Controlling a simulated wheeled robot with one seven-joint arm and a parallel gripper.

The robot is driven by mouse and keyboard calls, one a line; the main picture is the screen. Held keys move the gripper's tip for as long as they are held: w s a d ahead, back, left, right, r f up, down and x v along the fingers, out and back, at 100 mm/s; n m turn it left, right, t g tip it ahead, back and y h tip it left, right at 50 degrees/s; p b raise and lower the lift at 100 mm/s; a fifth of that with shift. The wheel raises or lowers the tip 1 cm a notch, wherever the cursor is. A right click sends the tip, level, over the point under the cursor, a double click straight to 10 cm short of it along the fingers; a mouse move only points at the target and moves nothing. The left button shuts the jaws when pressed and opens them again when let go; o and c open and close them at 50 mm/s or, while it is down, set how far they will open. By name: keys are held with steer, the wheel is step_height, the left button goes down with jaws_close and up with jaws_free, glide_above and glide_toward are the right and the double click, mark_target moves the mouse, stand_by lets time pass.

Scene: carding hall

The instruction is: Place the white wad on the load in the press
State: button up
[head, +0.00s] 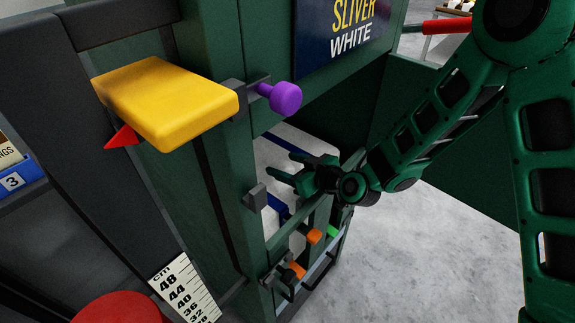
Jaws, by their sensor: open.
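The press (222,190) is a tall green frame with a dark blue sign reading "SLIVER WHITE" (345,28). Through its opening I see a pale grey-white surface with dark blue bands, which looks like the load (272,160). My gripper (280,166) is at this opening, with its green fingers apart, pointing left, in front of the pale surface. Nothing shows between the fingers. I cannot make out a separate white wad; my gripper and the frame hide part of the opening.
A yellow block (165,98) and a purple knob (282,97) stick out from the press. Orange and green latch parts (313,236) sit low on its front. A centimetre scale (184,288) and a red round top (120,308) are at lower left. Grey floor is clear at right.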

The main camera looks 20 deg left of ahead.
steer(key=v, duration=1.2)
steer(key=shift+r, duration=0.2)
steer(key=w+d+m+g+h, duration=0.15)
steer(key=d+h, duration=0.35)
steer(key=d, duration=1.2)
steer(key=s+d+r+m+g+h, duration=0.1)
steer(key=s+d+m+h, duration=0.25)
steer(key=d, duration=0.75)
steer(key=s+d+r+m+g+h, duration=0.15)
steer(key=d+m, duration=0.25)
steer(key=d, duration=0.6)
steer(key=s+d+r+m+g, duration=0.1)
steer(key=s+d+r+m, duration=0.2)
steer(key=s+d, duration=0.3)
steer(key=s+d+r+m+g+h, duration=0.1)
steer(key=s+d+m, duration=0.5)
steer(key=s, duration=0.6)
step_height(320, 180, up, 2)
steer(key=shift+s+r+m+g+h, duration=0.1)
steer(key=shift+s+m+g+h, duration=0.2)
steer(key=shift+g, duration=0.2)
steer(key=shift+d, duration=0.15)
steer(key=shift+c, duration=0.7)
